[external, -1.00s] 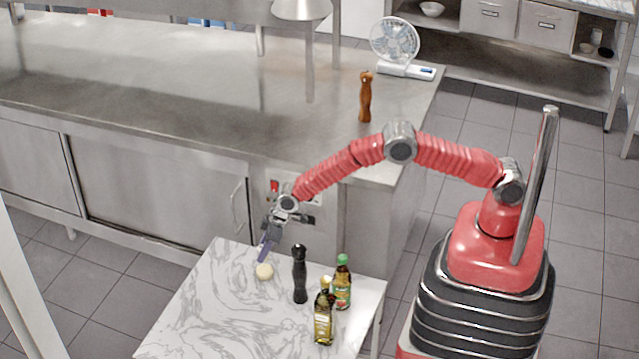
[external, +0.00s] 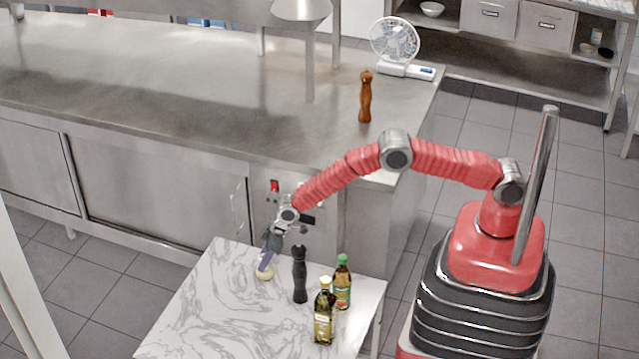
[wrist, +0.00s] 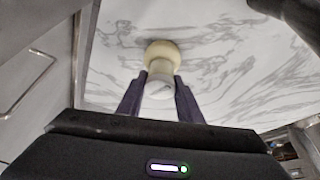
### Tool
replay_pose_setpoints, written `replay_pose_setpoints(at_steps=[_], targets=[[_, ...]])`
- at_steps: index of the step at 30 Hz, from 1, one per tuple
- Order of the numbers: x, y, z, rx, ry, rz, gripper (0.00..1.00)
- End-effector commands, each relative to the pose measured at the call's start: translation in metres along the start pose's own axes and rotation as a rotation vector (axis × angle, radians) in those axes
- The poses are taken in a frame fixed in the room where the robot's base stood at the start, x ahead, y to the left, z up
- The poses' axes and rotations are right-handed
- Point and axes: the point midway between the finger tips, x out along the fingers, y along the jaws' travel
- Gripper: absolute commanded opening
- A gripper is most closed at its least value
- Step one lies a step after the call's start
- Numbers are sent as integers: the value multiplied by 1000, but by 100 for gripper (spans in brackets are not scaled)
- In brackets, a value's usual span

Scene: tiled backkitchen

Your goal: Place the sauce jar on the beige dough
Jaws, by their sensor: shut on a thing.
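The beige dough (external: 264,274) is a small round lump on the marble-topped table, near its far edge. In the wrist view the dough (wrist: 162,50) shows just beyond my fingertips. My gripper (external: 266,262) points down over the dough, its purple fingers overlapping it in the external view. In the wrist view my gripper (wrist: 160,85) is shut on a small pale cylinder, the sauce jar (wrist: 159,89). The jar's end overlaps the near edge of the dough in that view; I cannot tell whether they touch. In the external view the fingers mostly hide the jar.
A black pepper mill (external: 300,275) stands close to the right of the dough. An oil bottle (external: 324,315) and a green-capped bottle (external: 343,284) stand further right. The marble table (external: 205,310) is clear to the left and front. A steel counter (external: 180,95) rises behind.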

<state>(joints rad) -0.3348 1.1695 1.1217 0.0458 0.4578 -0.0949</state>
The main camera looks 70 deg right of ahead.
Motion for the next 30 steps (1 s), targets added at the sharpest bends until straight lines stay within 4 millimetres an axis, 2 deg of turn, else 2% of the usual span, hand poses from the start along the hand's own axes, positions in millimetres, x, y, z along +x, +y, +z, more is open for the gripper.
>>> replay_pose_setpoints(at_steps=[5, 6, 13, 23, 30], targets=[[2, 0, 1, 0, 0, 0, 8], [2, 0, 1, 0, 0, 0, 35], [2, 0, 1, 0, 0, 0, 51], [-1, 0, 0, 0, 0, 0, 51], [-17, 0, -1, 0, 1, 0, 51]])
